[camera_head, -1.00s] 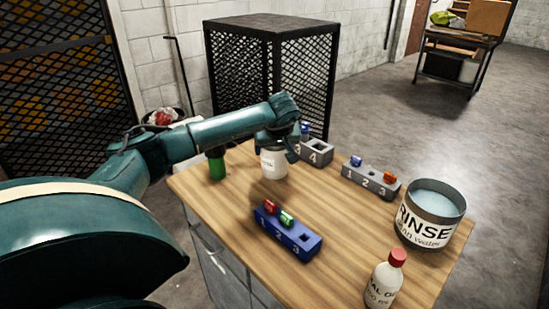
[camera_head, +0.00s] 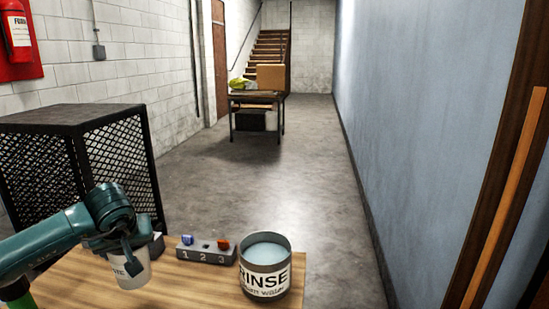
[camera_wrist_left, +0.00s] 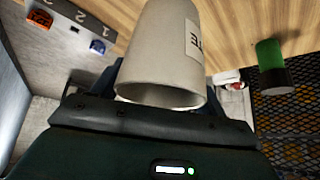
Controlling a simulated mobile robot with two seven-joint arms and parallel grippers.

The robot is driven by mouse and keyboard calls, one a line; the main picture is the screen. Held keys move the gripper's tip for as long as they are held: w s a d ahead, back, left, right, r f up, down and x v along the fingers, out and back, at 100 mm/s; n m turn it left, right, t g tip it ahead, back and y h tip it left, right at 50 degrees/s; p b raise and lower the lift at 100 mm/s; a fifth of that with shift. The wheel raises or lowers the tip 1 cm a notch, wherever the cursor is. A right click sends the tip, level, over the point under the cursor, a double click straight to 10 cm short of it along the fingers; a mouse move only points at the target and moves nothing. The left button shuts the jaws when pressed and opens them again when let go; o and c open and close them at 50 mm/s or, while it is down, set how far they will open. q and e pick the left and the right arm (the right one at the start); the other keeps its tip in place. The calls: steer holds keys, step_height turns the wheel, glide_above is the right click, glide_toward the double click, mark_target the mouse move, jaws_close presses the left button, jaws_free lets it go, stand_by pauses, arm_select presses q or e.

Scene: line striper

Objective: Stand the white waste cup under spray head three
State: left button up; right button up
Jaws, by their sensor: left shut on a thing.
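The white waste cup (camera_head: 131,272) is at the lower left of the head view, with dark lettering partly showing on its side. My left gripper (camera_head: 127,250) is shut on it from above. In the left wrist view the cup (camera_wrist_left: 165,50) fills the upper middle, its open rim toward the camera. I cannot tell whether its base touches the table. My right gripper is not in view.
The wooden table (camera_head: 195,290) carries a grey numbered block (camera_head: 206,254) holding a blue and an orange piece, and a RINSE water tub (camera_head: 265,268). A green cylinder (camera_wrist_left: 271,55) shows in the wrist view. A black mesh cage (camera_head: 75,160) stands behind; open floor lies beyond.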

arm_select(q)
steer(key=s+d+m+h+p, duration=0.1)
steer(key=s+d+m+h, duration=0.1)
steer(key=s+d, duration=0.3)
steer(key=s+d+m+h+p, duration=0.1)
steer(key=s+d+m, duration=0.3)
steer(key=d, duration=0.7)
steer(key=shift+s+t+h, duration=0.4)
steer(key=shift+s, duration=0.6)
